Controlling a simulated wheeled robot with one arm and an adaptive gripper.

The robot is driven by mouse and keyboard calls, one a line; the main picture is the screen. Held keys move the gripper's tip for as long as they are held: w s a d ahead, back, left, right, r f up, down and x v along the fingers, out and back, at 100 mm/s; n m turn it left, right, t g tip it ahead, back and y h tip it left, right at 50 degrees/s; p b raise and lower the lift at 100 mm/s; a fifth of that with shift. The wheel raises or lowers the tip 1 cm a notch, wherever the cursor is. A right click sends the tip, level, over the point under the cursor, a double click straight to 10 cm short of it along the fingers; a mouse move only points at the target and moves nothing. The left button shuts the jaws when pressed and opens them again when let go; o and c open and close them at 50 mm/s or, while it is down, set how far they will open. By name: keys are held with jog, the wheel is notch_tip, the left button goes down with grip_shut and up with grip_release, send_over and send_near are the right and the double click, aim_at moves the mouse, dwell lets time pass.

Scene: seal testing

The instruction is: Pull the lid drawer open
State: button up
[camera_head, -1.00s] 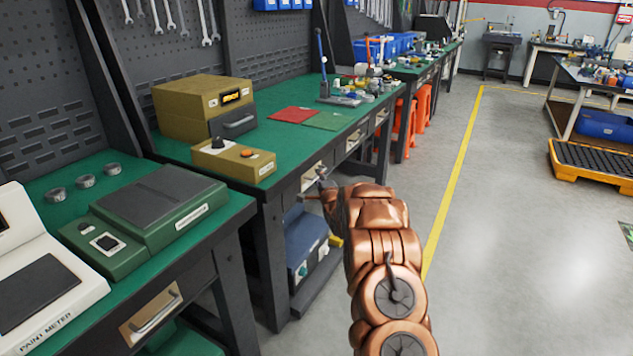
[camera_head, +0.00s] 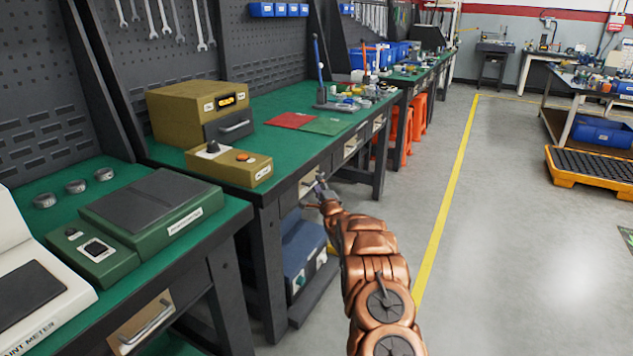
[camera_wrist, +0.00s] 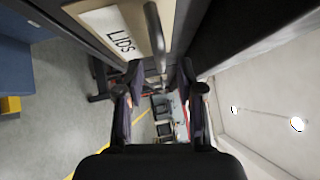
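The lid drawer (camera_wrist: 100,20) shows in the wrist view as a beige front with a "LIDS" label and a dark bar handle (camera_wrist: 153,28). In the head view its front (camera_head: 306,186) sits under the green bench top, partly hidden by my gripper (camera_head: 321,187). In the wrist view my gripper (camera_wrist: 160,76) has its two dark fingers apart, with the handle's lower end in line with the space between them. I cannot tell whether either finger touches the handle. The drawer looks shut, or nearly so.
More drawers (camera_head: 351,144) lie farther along the same bench. A yellow box (camera_head: 229,166) stands on top near the front edge. A blue case (camera_head: 303,255) sits below. A nearer bench (camera_head: 215,217) is at lower left. Open floor (camera_head: 500,220) lies to the right.

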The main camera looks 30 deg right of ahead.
jog(key=shift+x, duration=1.8)
jog(key=shift+d, duration=0.1)
jog(key=shift+c, duration=0.4)
grip_shut()
